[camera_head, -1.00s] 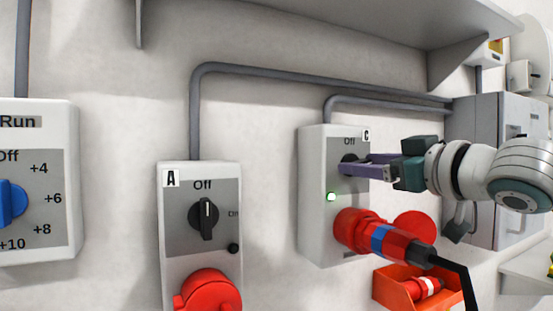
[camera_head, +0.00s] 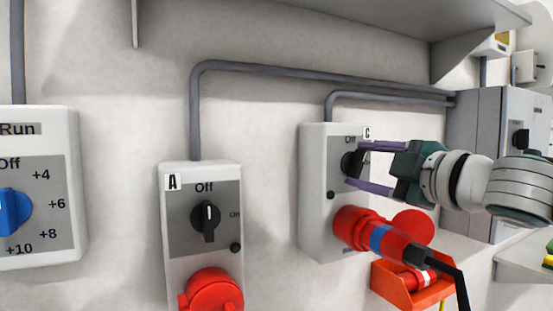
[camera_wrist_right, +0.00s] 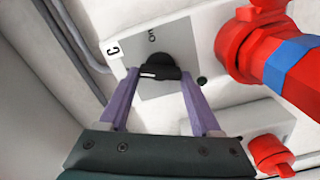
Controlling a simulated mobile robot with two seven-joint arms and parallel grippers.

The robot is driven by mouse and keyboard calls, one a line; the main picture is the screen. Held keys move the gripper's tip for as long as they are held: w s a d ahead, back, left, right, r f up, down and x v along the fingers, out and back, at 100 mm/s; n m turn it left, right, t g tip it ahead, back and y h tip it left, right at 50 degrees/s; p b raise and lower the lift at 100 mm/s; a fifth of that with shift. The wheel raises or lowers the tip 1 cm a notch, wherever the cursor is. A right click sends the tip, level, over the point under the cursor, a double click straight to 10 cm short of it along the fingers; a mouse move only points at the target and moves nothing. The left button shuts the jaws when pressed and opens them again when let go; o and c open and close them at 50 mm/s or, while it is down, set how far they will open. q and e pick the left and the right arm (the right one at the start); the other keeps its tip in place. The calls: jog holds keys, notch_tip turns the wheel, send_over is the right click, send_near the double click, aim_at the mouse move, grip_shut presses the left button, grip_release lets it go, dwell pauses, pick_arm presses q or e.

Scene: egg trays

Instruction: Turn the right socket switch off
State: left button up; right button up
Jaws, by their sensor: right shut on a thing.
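The right socket box (camera_head: 312,215), labelled C, is on the wall right of centre. Its black rotary switch (camera_head: 350,165) sits under the word Off. My right gripper (camera_head: 357,164) has one finger above and one below the knob and is shut on it. The right wrist view shows the knob (camera_wrist_right: 158,74) between the two purple fingertips (camera_wrist_right: 160,76). The small indicator light (camera_head: 330,195) below the switch is dark. A red plug with a blue band (camera_head: 384,238) is in the socket below. My left gripper is out of view.
Socket box A (camera_head: 176,255) is left of box C, with its own black switch (camera_head: 206,217). A box with a blue dial (camera_head: 12,212) is at the far left. An orange bin (camera_head: 402,290) is below the plug. A shelf (camera_head: 330,15) overhangs above.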

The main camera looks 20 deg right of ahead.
jog(key=shift+n+p, duration=0.35)
jog(key=shift+n, duration=1.95)
jog(key=shift+f, duration=0.1)
jog(key=o, duration=1.4)
jog(key=shift+s+f, duration=0.15)
jog(key=shift+s, duration=0.35)
jog(key=s+b, duration=0.1)
jog(key=s, duration=0.3)
jog(key=s+b, duration=0.1)
jog(key=s, duration=0.2)
jog(key=shift+d+b, duration=0.25)
jog(key=shift+b, duration=0.05)
jog(key=shift+s+d, duration=0.1)
jog(key=shift+s, duration=0.85)
